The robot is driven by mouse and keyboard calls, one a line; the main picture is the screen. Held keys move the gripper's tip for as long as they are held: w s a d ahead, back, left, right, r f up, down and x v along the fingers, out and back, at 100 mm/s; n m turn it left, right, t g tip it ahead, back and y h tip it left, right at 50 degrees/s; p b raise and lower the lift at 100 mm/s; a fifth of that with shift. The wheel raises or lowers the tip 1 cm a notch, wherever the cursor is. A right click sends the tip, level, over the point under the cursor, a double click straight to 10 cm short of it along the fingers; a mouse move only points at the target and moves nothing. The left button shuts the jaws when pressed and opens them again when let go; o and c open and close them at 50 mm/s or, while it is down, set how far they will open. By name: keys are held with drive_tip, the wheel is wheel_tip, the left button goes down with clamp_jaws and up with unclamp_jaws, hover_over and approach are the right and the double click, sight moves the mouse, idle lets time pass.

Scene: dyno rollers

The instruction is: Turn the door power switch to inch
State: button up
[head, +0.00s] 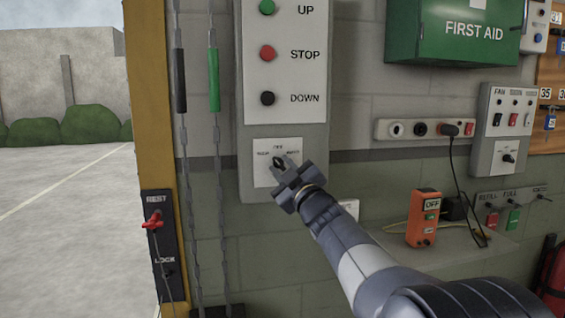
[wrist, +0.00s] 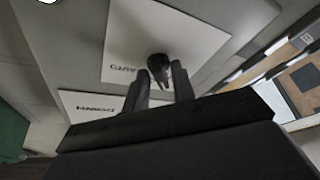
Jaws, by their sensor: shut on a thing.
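The door power switch is a small black knob (head: 279,160) on a white label plate (head: 262,178) low on the grey door control box. Its small labels are too blurred to read surely in the head view. My gripper (head: 283,168) reaches up to the plate from the lower right and is shut on the knob. In the wrist view the dark knob (wrist: 157,64) sits between the tips of my two fingers (wrist: 160,80). The fingers hide part of the knob, and I cannot tell which position it points to.
Above the switch are the green UP (head: 267,7), red STOP (head: 267,53) and black DOWN (head: 267,98) buttons. Chains (head: 214,130) hang to the left by a yellow post (head: 152,100). An orange box (head: 424,217) stands on a shelf at right.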

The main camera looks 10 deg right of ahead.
drive_tip(key=shift+n+g+p, duration=0.4)
drive_tip(key=shift+n+p, duration=0.3)
drive_tip(key=shift+n, duration=0.5)
drive_tip(key=shift+y, duration=0.4)
drive_tip(key=o, duration=0.7)
drive_tip(key=b+v, duration=0.1)
drive_tip(key=v, duration=0.9)
drive_tip(key=shift+s+d+f, duration=0.1)
drive_tip(key=shift+s+d, duration=0.05)
drive_tip(key=shift+s, duration=0.25)
